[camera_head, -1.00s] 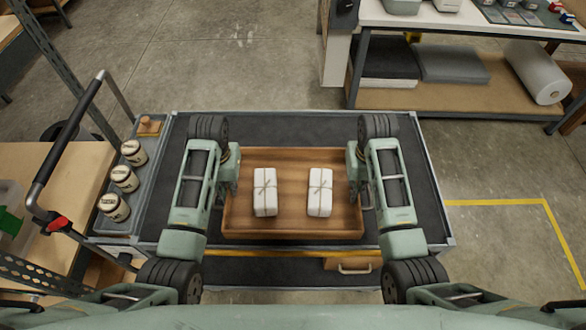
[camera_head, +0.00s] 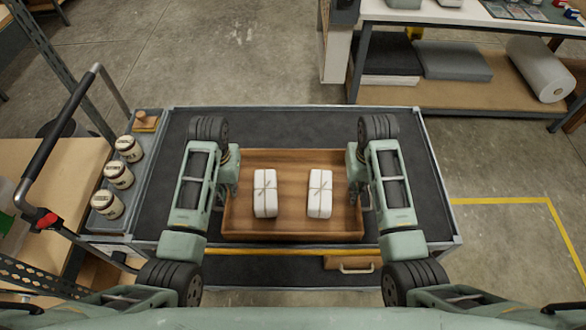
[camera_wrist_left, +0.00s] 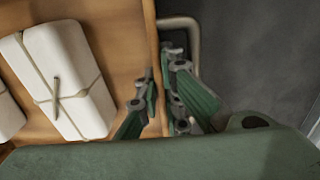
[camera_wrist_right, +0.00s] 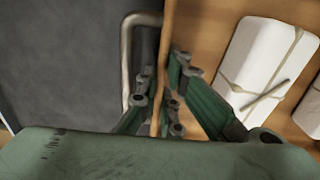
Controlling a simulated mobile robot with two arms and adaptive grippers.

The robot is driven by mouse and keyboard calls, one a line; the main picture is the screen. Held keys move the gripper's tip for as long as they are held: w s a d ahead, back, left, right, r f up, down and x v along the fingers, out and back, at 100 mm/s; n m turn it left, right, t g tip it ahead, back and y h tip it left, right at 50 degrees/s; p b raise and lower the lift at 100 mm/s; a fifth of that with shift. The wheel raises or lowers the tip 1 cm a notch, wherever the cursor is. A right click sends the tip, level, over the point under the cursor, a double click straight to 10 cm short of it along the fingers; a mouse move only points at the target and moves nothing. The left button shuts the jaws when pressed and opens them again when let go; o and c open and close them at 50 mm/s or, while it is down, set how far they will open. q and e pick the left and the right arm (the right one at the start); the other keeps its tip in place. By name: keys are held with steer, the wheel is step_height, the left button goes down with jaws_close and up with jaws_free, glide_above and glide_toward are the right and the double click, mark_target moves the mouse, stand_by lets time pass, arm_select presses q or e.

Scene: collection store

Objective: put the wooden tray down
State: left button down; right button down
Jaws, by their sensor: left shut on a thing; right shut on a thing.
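The wooden tray (camera_head: 290,227) is level over the dark top of a cart (camera_head: 290,127). I cannot tell whether it touches that top. Two white tied parcels lie in it, a left one (camera_head: 265,193) and a right one (camera_head: 320,193). My left gripper (camera_head: 230,185) is shut on the tray's left wall; the left wrist view shows its fingers (camera_wrist_left: 162,100) on both sides of the wall, beside a metal handle. My right gripper (camera_head: 354,183) is shut on the right wall; its fingers (camera_wrist_right: 160,100) straddle it in the right wrist view.
Several labelled jars (camera_head: 118,176) and a wooden block (camera_head: 146,121) stand in the cart's left side tray. A black push handle (camera_head: 58,135) rises at left. The cart top is clear behind the wooden tray. A shelf bench (camera_head: 450,95) stands beyond.

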arm_select(q)
steer(key=shift+f+b, duration=0.6)
steer(key=shift+f, duration=0.1)
arm_select(e)
steer(key=shift+f, duration=0.65)
arm_select(q)
steer(key=c, duration=1.9)
jaws_free()
steer(key=shift+s+r, duration=0.1)
arm_select(e)
steer(key=c, duration=1.9)
jaws_free()
steer(key=shift+s+r, duration=0.1)
